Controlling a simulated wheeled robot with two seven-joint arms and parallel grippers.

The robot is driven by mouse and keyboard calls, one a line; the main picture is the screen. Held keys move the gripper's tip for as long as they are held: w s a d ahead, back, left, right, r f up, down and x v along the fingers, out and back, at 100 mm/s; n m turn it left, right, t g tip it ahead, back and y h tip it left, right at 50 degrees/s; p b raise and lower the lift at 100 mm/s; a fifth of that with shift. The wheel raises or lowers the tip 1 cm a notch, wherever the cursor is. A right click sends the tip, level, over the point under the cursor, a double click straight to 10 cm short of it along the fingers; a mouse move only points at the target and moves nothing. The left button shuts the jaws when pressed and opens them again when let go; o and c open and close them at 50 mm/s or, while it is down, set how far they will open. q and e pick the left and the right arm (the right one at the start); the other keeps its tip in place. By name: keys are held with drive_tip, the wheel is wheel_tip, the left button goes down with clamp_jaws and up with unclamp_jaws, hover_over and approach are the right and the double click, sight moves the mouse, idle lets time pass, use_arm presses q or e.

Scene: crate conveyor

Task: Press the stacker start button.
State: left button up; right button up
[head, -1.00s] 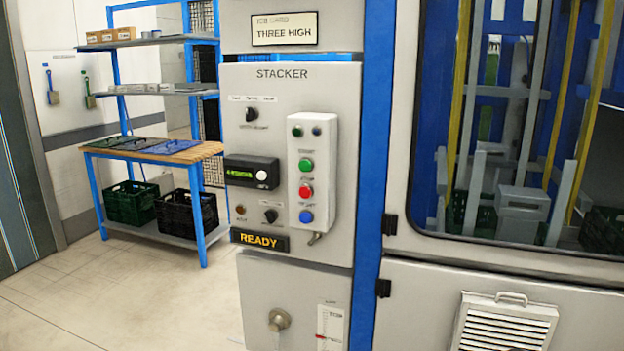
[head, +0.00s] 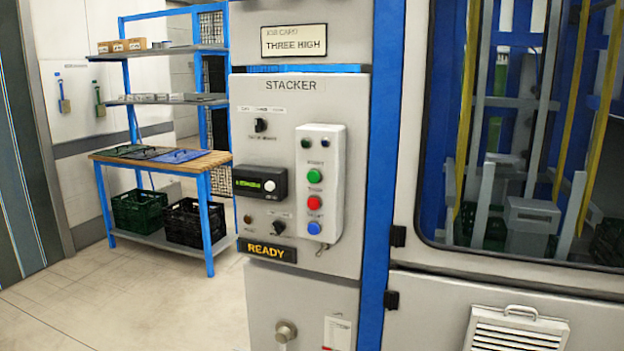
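The grey stacker panel (head: 285,91) stands in the middle of the head view, marked STACKER. A white button box (head: 336,190) on its right side carries a green button (head: 314,176) at the top, a red button (head: 314,203) below it and a blue button (head: 314,228) at the bottom. The small labels above the buttons are too blurred to read surely. Two small dark lamps sit at the top of the box. A yellow READY sign (head: 267,251) is at the panel's lower edge. Neither of my grippers shows in the head view.
A windowed machine enclosure (head: 490,280) with a blue post (head: 377,180) stands right of the panel. A blue shelf rack (head: 205,220) with a wooden bench top and dark crates (head: 195,222) is behind left. The floor (head: 120,300) at left is clear.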

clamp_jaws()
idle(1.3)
